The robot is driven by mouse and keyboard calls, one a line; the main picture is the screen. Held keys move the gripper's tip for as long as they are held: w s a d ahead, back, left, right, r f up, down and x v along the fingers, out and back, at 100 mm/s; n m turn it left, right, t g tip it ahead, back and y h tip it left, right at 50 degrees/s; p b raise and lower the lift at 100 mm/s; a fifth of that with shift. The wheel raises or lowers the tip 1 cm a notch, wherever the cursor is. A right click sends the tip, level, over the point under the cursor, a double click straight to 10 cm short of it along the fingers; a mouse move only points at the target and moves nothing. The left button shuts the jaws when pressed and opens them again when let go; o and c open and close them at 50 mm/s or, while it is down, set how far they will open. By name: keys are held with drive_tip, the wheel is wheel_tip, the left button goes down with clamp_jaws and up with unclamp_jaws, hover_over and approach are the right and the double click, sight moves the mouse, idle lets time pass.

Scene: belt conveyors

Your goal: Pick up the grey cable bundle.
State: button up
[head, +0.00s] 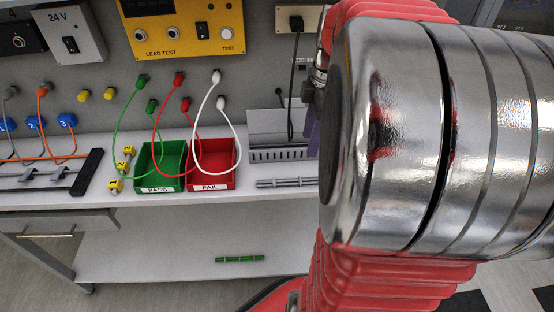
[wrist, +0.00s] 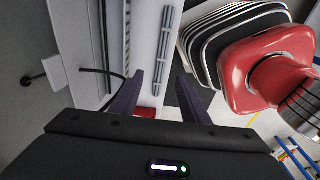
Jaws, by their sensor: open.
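The grey cable bundle (head: 287,183) lies flat near the front edge of the white bench, right of the red FAIL bin. In the wrist view, the bundle (wrist: 162,48) runs lengthwise on the white surface, beyond my fingertips and roughly between them in the picture. My gripper (wrist: 160,78) is open and empty, its two dark purple fingers spread apart. In the head view my arm hides most of the gripper; only a bit of purple finger shows above the bench, right of the bundle.
A green PASS bin (head: 160,168) and a red FAIL bin (head: 212,165) stand left of the bundle, with looped leads above. A slotted grey trunking piece (head: 278,154) lies behind it. A green bundle (head: 240,259) rests on the lower shelf (head: 150,250).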

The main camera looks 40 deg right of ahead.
hover_over(300, 178)
drive_tip(key=shift+s+d+f, duration=0.1)
drive_tip(key=shift+d+f, duration=0.1)
drive_tip(key=shift+f, duration=1.95)
drive_tip(key=shift+s+d+f, duration=0.1)
drive_tip(key=shift+d+f, duration=0.05)
drive_tip(key=shift+f, duration=2)
drive_tip(key=shift+w+a+f, duration=0.1)
drive_tip(key=shift+a+f, duration=0.05)
drive_tip(key=shift+f, duration=1.15)
drive_tip(key=shift+a+f, duration=0.15)
drive_tip(key=shift+f, duration=1.1)
drive_tip(key=shift+c, duration=0.2)
clamp_jaws()
